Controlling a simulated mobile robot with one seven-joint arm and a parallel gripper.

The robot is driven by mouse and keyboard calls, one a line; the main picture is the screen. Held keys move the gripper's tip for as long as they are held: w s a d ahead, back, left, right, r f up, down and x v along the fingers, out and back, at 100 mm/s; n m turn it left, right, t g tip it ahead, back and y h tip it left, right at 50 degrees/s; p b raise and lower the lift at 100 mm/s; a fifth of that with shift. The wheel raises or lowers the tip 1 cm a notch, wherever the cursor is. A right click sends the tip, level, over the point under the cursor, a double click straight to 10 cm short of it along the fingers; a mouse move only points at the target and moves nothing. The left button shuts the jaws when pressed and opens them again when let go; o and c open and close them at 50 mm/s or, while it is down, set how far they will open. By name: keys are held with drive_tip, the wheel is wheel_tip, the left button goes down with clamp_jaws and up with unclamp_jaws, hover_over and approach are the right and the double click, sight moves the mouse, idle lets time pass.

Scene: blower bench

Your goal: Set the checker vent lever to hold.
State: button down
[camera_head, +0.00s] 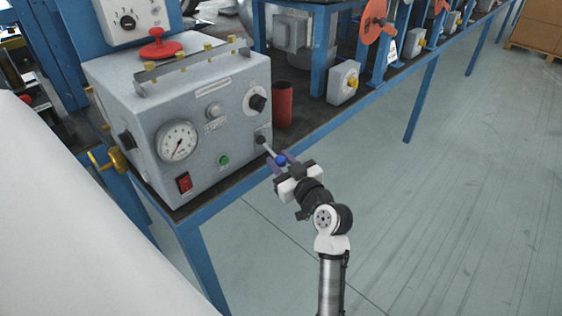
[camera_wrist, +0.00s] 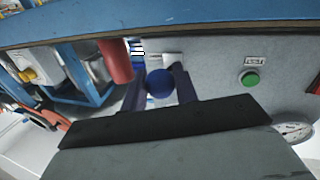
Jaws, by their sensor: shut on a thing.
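The checker is a grey box (camera_head: 225,128) on the bench, with a round gauge (camera_head: 177,141), a black knob and a green button (camera_head: 224,160) on its front. The vent lever (camera_head: 266,146) sticks out from the front's lower right as a thin rod with a blue ball end (camera_head: 281,160). My gripper (camera_head: 280,162) is at the lever's end, with its fingers on both sides of the ball. In the wrist view the blue ball (camera_wrist: 160,83) sits between the two fingers (camera_wrist: 162,85), which are shut on it. The lever's position marks are too small to read.
A red cylinder (camera_head: 282,104) stands on the bench just right of the checker. A red rocker switch (camera_head: 184,183) is low on the front. The blue bench edge (camera_head: 300,140) runs behind my gripper. The floor (camera_head: 450,200) to the right is clear.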

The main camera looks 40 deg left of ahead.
sight(282, 158)
drive_tip(key=shift+r, duration=0.1)
drive_tip(key=r+h+p, duration=0.1)
drive_tip(key=p, duration=0.2)
drive_tip(key=shift+d+r, duration=0.1)
drive_tip(key=shift+r, duration=0.1)
wheel_tip(282, 158, up, 2)
drive_tip(key=h+p, duration=0.2)
drive_tip(key=p, duration=0.2)
drive_tip(key=shift+d+n+g, duration=0.15)
drive_tip(key=shift+n+g, duration=0.25)
drive_tip(key=r+h+p, duration=0.1)
drive_tip(key=h+p, duration=0.1)
drive_tip(key=p, duration=0.2)
drive_tip(key=shift+r+g+p, duration=0.25)
drive_tip(key=shift+g+p, duration=0.05)
drive_tip(key=shift+p, duration=0.1)
drive_tip(key=shift+r+n+h+p, duration=0.3)
drive_tip(key=shift+h+p, duration=0.7)
drive_tip(key=shift+p, duration=0.15)
drive_tip(key=shift+a+r, duration=0.2)
drive_tip(key=shift+a+r+p, duration=0.1)
drive_tip(key=shift+r+p, duration=0.15)
drive_tip(key=shift+p, duration=0.15)
drive_tip(key=c, duration=1.1)
unclamp_jaws()
drive_tip(key=shift+f, duration=0.1)
